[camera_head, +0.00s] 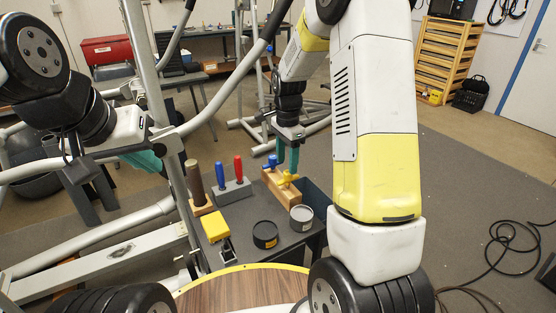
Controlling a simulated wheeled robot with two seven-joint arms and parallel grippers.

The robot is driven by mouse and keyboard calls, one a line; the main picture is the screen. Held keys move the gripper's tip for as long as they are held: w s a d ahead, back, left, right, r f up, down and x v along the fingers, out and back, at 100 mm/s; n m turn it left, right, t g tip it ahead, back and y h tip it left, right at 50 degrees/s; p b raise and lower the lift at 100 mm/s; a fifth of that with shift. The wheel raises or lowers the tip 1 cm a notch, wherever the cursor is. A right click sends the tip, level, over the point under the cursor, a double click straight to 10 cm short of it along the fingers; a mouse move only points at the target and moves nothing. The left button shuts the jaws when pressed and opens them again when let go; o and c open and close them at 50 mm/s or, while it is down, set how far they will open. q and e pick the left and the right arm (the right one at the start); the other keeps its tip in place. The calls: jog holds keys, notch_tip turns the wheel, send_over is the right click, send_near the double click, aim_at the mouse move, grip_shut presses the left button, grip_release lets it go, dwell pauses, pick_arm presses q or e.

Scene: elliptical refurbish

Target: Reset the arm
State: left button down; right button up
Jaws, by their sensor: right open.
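My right arm (372,110) fills the middle right of the view, its white and yellow links reaching up and over. My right gripper (287,155) hangs down with teal fingers, open, just above a wooden block (284,193) holding a blue-handled and a yellow-handled piece. I cannot tell whether its fingertips touch the yellow handle (288,179). My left gripper (146,160) is at the left, turned sideways, with teal fingers beside the grey frame of the elliptical machine (165,140). Its opening is hard to make out. No object shows in it.
A small dark table (240,215) carries a holder with blue and red screwdrivers (233,188), a yellow box (215,226) and two round tins (265,234). A round wooden top (240,290) is nearest. Black cable (505,250) lies on the floor at right.

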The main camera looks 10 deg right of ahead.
jog(key=shift+s+r, duration=0.1)
jog(key=shift+r, duration=1.3)
jog(key=s+r+n+t+y, duration=0.1)
jog(key=s+r+n+t, duration=0.2)
jog(key=s+r+n, duration=0.55)
jog(key=s+r+n+t, duration=0.1)
jog(key=s+r+n, duration=0.2)
jog(key=s, duration=0.4)
jog(key=s+a+r+n+t+y, duration=0.1)
jog(key=s+r+n+t, duration=0.1)
jog(key=s+r, duration=0.3)
jog(key=shift+s+a+r+n, duration=0.2)
jog(key=shift+s+n, duration=0.35)
jog(key=shift+s, duration=1.1)
